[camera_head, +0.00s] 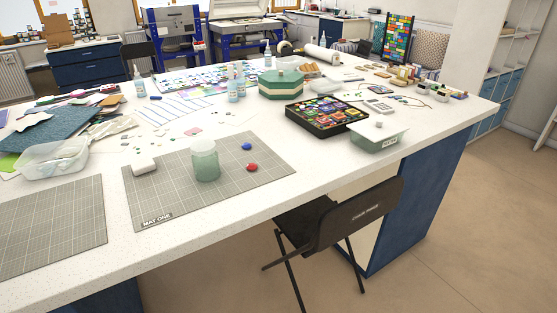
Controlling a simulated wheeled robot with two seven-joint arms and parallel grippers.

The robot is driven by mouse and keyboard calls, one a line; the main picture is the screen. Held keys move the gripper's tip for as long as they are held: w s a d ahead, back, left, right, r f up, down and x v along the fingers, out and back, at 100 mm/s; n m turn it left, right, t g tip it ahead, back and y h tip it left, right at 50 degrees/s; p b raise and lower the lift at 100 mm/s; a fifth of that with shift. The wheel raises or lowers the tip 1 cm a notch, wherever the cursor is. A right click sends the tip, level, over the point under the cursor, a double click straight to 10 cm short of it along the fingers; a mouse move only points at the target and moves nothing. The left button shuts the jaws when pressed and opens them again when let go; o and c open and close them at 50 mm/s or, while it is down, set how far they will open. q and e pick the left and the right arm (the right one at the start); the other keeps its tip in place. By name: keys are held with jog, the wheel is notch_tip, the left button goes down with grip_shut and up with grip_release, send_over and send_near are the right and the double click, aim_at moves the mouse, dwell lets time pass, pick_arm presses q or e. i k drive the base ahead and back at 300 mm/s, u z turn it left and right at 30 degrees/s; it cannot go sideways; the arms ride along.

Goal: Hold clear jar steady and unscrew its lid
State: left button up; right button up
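A small clear jar (204,166) with a pale greenish body stands upright on the right-hand grey cutting mat (232,185). A lid (203,145) appears to sit on its top; I cannot tell how tightly. Neither of my grippers is in view, and nothing touches the jar.
A blue piece (246,146) and a red piece (252,167) lie right of the jar. A white block (144,165) is to its left. A clear tub (53,160), a black tray of colourful pieces (325,130) and a lidded container (377,142) stand farther off. A black chair (340,222) is at the front edge.

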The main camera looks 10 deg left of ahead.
aim_at(207, 169)
jog(key=z, duration=1)
jog(key=k, duration=0.65)
jog(key=u, duration=0.8)
